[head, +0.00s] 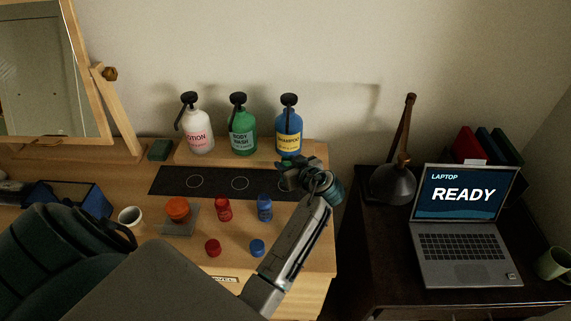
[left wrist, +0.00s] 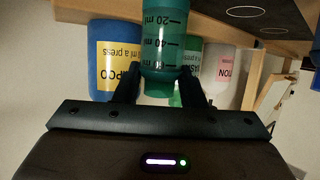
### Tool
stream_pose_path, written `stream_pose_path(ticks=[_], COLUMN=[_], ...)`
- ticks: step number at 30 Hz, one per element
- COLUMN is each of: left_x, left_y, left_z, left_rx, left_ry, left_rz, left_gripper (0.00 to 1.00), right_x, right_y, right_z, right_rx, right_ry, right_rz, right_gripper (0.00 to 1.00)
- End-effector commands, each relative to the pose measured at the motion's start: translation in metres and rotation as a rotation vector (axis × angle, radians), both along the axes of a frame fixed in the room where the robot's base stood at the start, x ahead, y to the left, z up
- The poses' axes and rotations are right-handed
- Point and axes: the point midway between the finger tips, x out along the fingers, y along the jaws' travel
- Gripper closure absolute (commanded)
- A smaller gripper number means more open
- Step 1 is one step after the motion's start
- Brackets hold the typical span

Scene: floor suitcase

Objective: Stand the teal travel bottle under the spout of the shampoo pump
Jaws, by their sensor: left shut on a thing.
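The teal travel bottle (left wrist: 165,45), with ml marks, is held between the fingers of my left gripper (left wrist: 165,88) in the left wrist view. It lies parallel to the pump bottles behind it. In the head view my left gripper (head: 287,177) is over the right end of the dark mat (head: 218,186), in front of the blue shampoo pump (head: 289,132); the bottle is hard to make out there. The shampoo pump also shows in the left wrist view (left wrist: 103,50). The mat's circle in front of it is hidden by my gripper, so I cannot tell whether the bottle touches the mat. My right gripper is not in view.
The green body wash pump (head: 242,133) and white lotion pump (head: 197,133) stand left of the shampoo. Red (head: 223,208) and blue (head: 265,207) small bottles, loose caps (head: 213,247) and a white cup (head: 130,216) stand in front. A laptop (head: 463,230) and lamp (head: 394,180) are right.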

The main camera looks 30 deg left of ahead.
Motion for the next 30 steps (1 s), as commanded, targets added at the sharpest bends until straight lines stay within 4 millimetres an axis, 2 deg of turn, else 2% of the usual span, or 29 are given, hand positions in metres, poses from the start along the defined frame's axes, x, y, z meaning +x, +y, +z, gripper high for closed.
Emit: stream_pose_path(ticks=[1, 6, 16, 17, 20, 30], left_x=[-0.001, 0.0, 0.0, 0.0, 0.0, 0.0], left_y=[0.0, 0.0, 0.0, 0.0, 0.0, 0.0], left_z=[-0.006, -0.024, -0.029, -0.029, -0.028, -0.025], left_rx=[0.001, 0.0, -0.001, -0.001, -0.001, -0.001], left_ry=[0.007, 0.003, 0.001, 0.001, 0.001, 0.001], left_rz=[0.0, 0.0, 0.0, 0.0, 0.0, 0.0], left_gripper=[0.85, 0.85, 0.85, 0.61, 0.42, 0.42], right_x=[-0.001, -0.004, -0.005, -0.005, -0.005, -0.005], right_y=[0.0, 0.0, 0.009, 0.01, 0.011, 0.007], right_z=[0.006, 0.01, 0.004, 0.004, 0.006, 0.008], right_rx=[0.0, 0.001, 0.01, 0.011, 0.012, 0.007], right_ry=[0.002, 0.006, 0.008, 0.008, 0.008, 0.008], right_rz=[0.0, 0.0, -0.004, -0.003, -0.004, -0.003], right_gripper=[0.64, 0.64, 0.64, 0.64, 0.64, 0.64])
